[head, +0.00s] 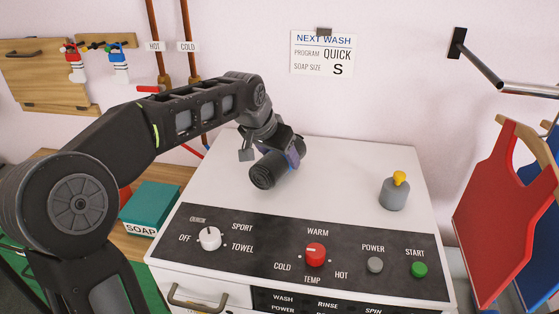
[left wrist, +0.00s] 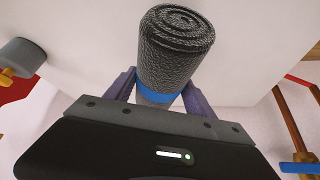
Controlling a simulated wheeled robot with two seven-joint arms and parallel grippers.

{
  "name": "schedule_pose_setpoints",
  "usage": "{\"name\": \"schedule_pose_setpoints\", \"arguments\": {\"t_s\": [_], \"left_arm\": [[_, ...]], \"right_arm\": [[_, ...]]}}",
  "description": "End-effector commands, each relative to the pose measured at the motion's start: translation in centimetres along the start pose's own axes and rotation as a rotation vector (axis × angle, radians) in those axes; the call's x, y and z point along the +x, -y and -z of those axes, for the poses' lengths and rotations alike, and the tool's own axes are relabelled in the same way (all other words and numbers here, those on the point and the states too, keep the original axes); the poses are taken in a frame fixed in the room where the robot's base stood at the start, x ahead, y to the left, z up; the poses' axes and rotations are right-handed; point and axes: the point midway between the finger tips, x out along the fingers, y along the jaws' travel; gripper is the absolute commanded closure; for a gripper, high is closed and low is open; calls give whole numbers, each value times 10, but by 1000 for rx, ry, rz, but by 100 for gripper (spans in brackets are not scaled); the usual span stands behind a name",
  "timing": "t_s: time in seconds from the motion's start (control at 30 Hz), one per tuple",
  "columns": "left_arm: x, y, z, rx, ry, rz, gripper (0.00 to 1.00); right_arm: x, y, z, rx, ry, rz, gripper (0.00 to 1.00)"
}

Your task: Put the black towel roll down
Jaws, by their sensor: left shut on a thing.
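The black towel roll (head: 266,172) is at the back middle of the white washing machine top (head: 345,165), lying on its side or just above the surface; I cannot tell whether it touches. In the left wrist view the roll (left wrist: 176,48) shows its spiral end and a blue band (left wrist: 155,97). My left gripper (head: 292,152) is shut on the roll, with one finger on each side of it near the band, as the left wrist view (left wrist: 160,88) shows. My right gripper is not in view.
A grey weight-like object with a yellow knob (head: 394,192) stands on the machine top to the right. The control panel (head: 300,250) runs along the front. A teal soap box (head: 150,208) is at left. Red and blue hanging boards (head: 495,200) are at right. The middle of the top is clear.

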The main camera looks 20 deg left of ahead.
Motion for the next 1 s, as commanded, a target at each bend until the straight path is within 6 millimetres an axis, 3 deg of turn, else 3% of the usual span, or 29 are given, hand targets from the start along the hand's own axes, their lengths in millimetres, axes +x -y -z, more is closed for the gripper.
{"name": "schedule_pose_setpoints", "arguments": {"t_s": [0.13,0.5,0.53,0.8,1.0], "left_arm": [[14,0,-8,-1,0,0,86],[18,0,-10,0,-1,0,86],[19,0,-11,0,0,0,37],[18,0,-10,0,0,0,16],[18,0,-10,0,0,0,16]], "right_arm": [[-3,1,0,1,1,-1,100],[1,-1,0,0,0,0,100],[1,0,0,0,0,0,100],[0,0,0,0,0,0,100],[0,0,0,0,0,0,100]]}}
